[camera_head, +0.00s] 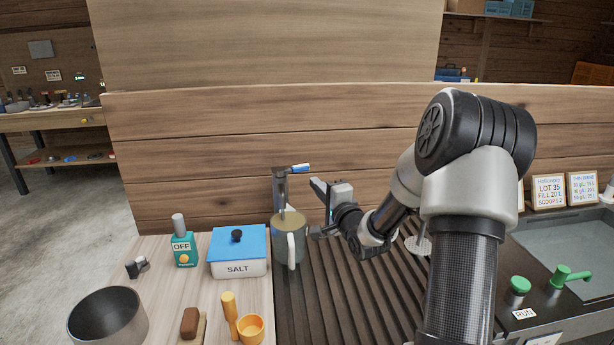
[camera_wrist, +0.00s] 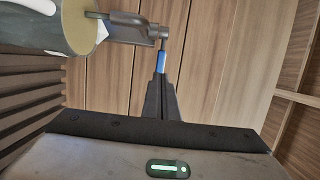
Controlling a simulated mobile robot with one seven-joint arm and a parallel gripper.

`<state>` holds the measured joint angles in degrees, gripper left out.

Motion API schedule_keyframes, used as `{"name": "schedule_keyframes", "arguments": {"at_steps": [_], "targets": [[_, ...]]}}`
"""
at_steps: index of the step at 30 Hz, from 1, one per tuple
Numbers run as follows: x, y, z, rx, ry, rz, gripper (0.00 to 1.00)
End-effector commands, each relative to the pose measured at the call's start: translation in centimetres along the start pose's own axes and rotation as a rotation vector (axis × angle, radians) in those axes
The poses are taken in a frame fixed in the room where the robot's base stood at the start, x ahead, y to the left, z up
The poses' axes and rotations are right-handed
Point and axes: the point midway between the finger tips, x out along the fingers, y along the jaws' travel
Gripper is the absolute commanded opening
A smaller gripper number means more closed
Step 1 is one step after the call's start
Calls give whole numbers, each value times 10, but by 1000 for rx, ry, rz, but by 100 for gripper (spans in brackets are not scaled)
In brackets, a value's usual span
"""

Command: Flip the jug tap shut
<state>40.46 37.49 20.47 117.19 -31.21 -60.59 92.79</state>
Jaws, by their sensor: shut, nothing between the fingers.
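The grey jug tap (camera_head: 280,187) stands at the back, against the wood wall, above the jug (camera_head: 280,252). Its lever has a blue and white end (camera_head: 301,168) that points right in the head view. The jug has a pale handle and yellowish contents; it also shows at the upper left of the wrist view (camera_wrist: 72,28). My gripper (camera_head: 316,184) is shut and empty, just right of the tap. In the wrist view its fingertips (camera_wrist: 161,78) lie in line with the blue lever end (camera_wrist: 161,60). I cannot tell whether they touch.
A blue-lidded salt box (camera_head: 238,265), a green bottle marked OFF (camera_head: 184,250) and a metal pot (camera_head: 107,318) stand left of the jug. An orange cup (camera_head: 250,328) is in front. A ribbed dark drainboard (camera_head: 330,310) and a sink (camera_head: 575,245) lie to the right.

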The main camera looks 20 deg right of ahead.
Motion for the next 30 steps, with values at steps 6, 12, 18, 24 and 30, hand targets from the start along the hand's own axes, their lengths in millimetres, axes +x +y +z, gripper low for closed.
{"name": "schedule_keyframes", "arguments": {"at_steps": [6, 12, 18, 24, 30], "targets": [[45, 0, 1, 0, -2, -1, 0], [68, 0, 1, 1, -1, 0, 0], [74, 0, 0, 0, 0, 0, 0], [74, 0, 0, 0, 0, 1, 0], [75, 0, -4, 0, -2, 0, 0]]}}
